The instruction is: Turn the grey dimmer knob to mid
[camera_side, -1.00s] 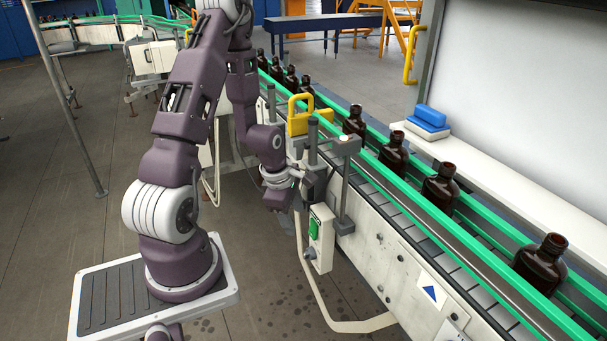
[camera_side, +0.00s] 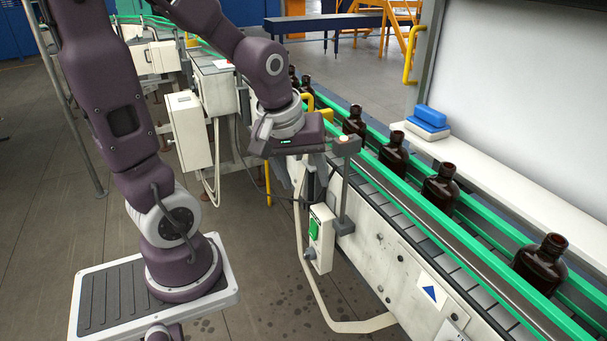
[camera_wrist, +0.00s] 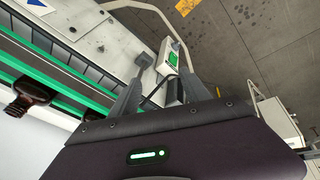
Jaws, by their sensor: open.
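The grey dimmer knob (camera_side: 310,254) sits low on a small white control box (camera_side: 321,238) with a green switch (camera_side: 315,228), at the near side of the conveyor. My gripper (camera_side: 318,178) is above the box, pointing down, apart from the knob. Its fingers are partly hidden in the side view by the gripper body and the bracket. In the wrist view my gripper (camera_wrist: 160,90) is open, with its two fingers spread and nothing held. The control box shows beyond them in the wrist view (camera_wrist: 165,68); I cannot make out the knob's setting.
A post with a bracket and a pale button (camera_side: 345,139) stands close beside my gripper. A yellow guard (camera_side: 308,103) is just behind. Amber bottles (camera_side: 440,188) stand on the conveyor between green rails (camera_side: 420,235). The floor left of the box is clear.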

